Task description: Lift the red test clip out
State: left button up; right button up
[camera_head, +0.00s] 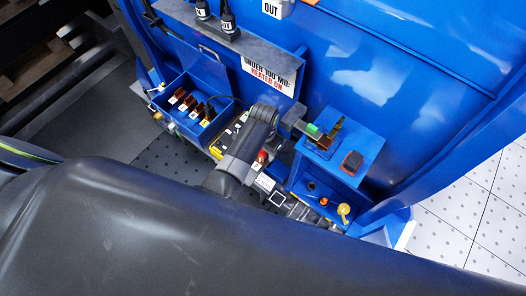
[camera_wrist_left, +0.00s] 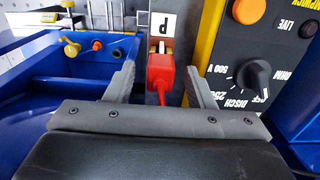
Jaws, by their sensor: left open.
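The red test clip (camera_wrist_left: 161,73) stands between the two fingers of my left gripper (camera_wrist_left: 159,78) in the left wrist view, with a red lead running back from it toward the gripper. The fingers are apart, with a gap visible on each side of the clip. In the head view my left gripper (camera_head: 248,166) is over the yellow tester, and a small red part of the clip (camera_head: 263,156) shows beside it. The clip's lower end, where it meets the terminal, is hard to make out. My right gripper is not in view.
The yellow tester (camera_wrist_left: 247,75) with a black knob stands close on the wrist view's right. A blue tray (camera_wrist_left: 66,71) with yellow and orange knobs is on the left. A blue fuse box (camera_head: 205,82) lies left in the head view.

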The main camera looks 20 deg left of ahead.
pick_arm(q)
grip_shut()
jog(key=shift+r, duration=0.1)
dwell(0.3)
